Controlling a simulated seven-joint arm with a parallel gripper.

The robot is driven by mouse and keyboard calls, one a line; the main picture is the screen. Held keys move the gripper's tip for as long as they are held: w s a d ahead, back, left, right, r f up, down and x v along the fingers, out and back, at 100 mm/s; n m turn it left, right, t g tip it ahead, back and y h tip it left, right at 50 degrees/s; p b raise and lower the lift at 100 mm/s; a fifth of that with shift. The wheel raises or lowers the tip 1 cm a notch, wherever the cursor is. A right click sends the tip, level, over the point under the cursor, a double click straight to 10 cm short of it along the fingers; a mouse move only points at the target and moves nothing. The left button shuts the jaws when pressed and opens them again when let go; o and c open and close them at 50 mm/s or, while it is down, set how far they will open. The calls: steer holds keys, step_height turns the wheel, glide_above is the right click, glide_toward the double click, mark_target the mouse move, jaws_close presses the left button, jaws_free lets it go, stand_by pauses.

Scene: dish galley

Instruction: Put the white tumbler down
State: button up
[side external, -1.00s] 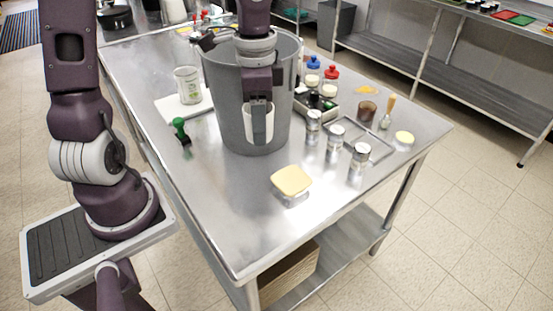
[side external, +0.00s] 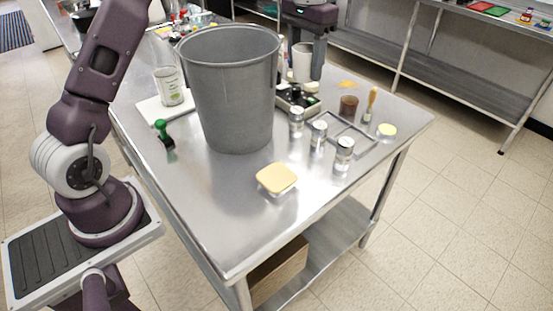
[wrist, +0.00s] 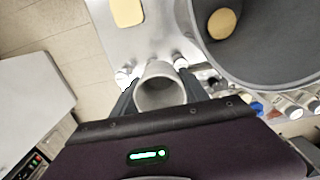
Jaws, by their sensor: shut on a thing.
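The white tumbler (side external: 302,62) is held upright to the right of the large grey bucket, over or near the small black-and-steel caddy (side external: 298,99). My gripper (side external: 308,66) is shut on it. In the wrist view, the tumbler's open mouth (wrist: 160,92) faces the camera, with a finger of my gripper (wrist: 158,97) on either side. Part of the tumbler is behind the finger in the side view. I cannot tell how far its base is above the table.
The grey bucket (side external: 232,95) stands left of the tumbler; a round tan item (wrist: 221,23) lies inside it. Several shakers (side external: 319,134), a brown cup (side external: 349,105) and a brush (side external: 371,103) stand nearby. The steel table (side external: 215,205) is clear around the yellow-lidded tub (side external: 276,179).

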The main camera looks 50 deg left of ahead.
steer(key=s+d+f+m, duration=0.2)
steer(key=s+f+m, duration=0.1)
steer(key=s, duration=0.4)
steer(key=s+d+f+m, duration=0.1)
steer(key=s+f+m, duration=0.15)
steer(key=s, duration=0.45)
steer(key=m, duration=0.1)
glide_above(212, 184)
step_height(212, 184, down, 6)
steer(key=r, duration=0.1)
steer(key=shift+f, duration=0.25)
step_height(212, 184, down, 10)
steer(key=shift+r, duration=0.1)
steer(key=o, duration=1.3)
steer(key=shift+o, duration=0.3)
